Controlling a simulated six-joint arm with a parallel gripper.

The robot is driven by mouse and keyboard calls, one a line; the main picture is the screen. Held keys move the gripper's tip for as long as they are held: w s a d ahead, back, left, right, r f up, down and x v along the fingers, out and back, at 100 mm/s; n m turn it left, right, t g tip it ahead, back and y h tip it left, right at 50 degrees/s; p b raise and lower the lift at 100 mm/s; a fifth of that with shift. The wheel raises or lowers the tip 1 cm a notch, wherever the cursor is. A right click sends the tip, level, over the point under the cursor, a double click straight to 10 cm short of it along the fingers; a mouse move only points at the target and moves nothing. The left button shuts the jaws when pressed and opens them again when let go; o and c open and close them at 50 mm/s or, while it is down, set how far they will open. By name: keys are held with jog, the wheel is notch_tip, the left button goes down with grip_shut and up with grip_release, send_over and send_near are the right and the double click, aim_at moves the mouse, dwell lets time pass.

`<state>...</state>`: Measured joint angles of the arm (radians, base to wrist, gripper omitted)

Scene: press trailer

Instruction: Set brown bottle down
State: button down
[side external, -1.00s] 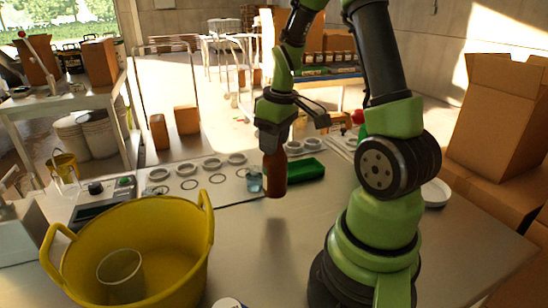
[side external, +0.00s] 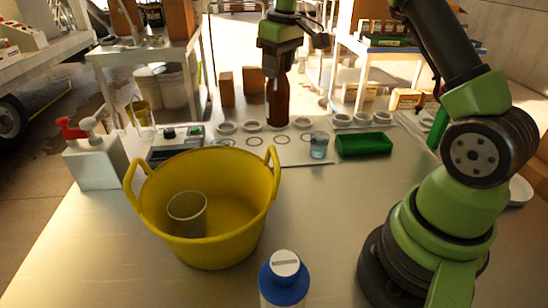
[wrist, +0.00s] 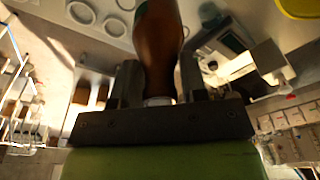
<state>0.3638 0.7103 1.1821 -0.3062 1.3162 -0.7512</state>
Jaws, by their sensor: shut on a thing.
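My gripper (side external: 278,72) is shut on the brown bottle (side external: 278,105) and holds it upright, by its upper part. The bottle's base is in line with the row of white rings (side external: 252,126) at the table's back edge; I cannot tell whether it touches the surface. In the wrist view the bottle (wrist: 158,45) sits between my two fingers (wrist: 160,85), with white rings (wrist: 115,27) beside it.
Thin drawn circles (side external: 254,140), a blue glass (side external: 319,145) and a green tray (side external: 363,144) lie nearby. A yellow tub (side external: 215,235) with a cup inside (side external: 187,212) and a blue-and-white bottle (side external: 284,280) stand in front. The table between is clear.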

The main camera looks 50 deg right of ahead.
aim_at(272, 107)
jog(key=shift+w+a, duration=0.2)
jog(key=shift+w, duration=0.2)
notch_tip(272, 107, down, 10)
jog(key=shift+w, duration=0.1)
jog(key=c, duration=0.6)
grip_release()
jog(key=shift+f, duration=0.1)
jog(key=shift+c, duration=0.2)
